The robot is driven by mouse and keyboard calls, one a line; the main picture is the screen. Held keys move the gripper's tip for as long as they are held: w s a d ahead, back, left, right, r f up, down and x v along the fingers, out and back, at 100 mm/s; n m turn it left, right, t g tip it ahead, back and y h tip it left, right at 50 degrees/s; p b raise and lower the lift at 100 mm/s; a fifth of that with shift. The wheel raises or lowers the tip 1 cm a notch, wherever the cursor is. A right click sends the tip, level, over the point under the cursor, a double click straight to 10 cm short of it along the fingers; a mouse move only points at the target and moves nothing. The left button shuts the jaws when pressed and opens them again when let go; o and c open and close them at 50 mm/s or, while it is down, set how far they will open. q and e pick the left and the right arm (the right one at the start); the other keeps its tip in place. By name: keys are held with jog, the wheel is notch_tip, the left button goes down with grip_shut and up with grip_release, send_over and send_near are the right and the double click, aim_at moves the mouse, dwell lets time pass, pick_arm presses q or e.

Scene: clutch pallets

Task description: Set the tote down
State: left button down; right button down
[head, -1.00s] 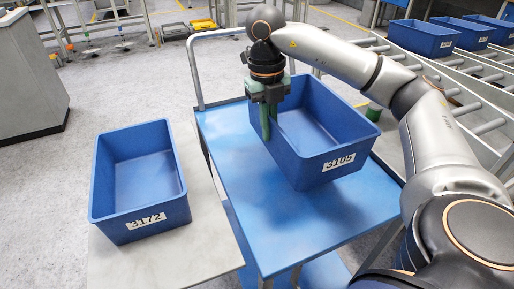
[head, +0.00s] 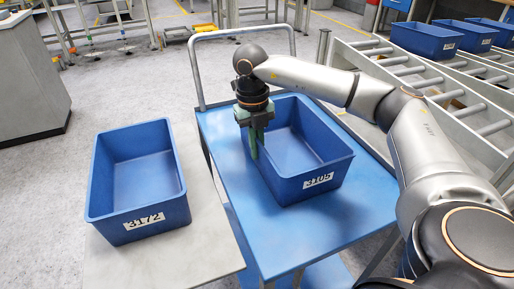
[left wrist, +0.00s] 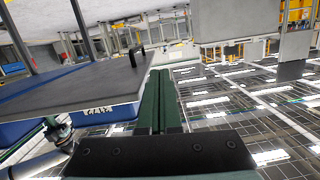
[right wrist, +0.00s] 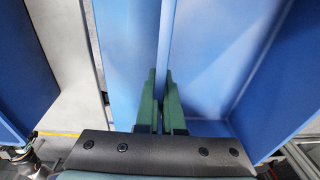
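The blue tote labelled 3105 (head: 318,181) is level over the blue cart top (head: 345,222); its base looks at or very near the surface. My right gripper (head: 253,150) is shut on the tote's left wall. In the right wrist view the wall runs between the fingertips (right wrist: 161,78). A second blue tote, labelled 3172 (head: 143,222), stands on the grey table to the left. My left gripper (left wrist: 160,78) shows only in the left wrist view, fingers together and empty, away from both totes.
The grey table (head: 205,250) stands close beside the cart's left side. The cart's handle (head: 197,75) rises at the back. A roller conveyor (head: 440,90) with several blue totes (head: 427,38) lies to the right. The cart top is bare in front of the tote.

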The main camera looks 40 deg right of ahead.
pick_arm(q)
jog(key=shift+r, duration=0.2)
pick_arm(e)
jog(key=shift+f, duration=0.1)
jog(key=c, duration=1)
grip_release()
jog(key=shift+c, duration=0.2)
pick_arm(q)
jog(key=shift+r, duration=0.1)
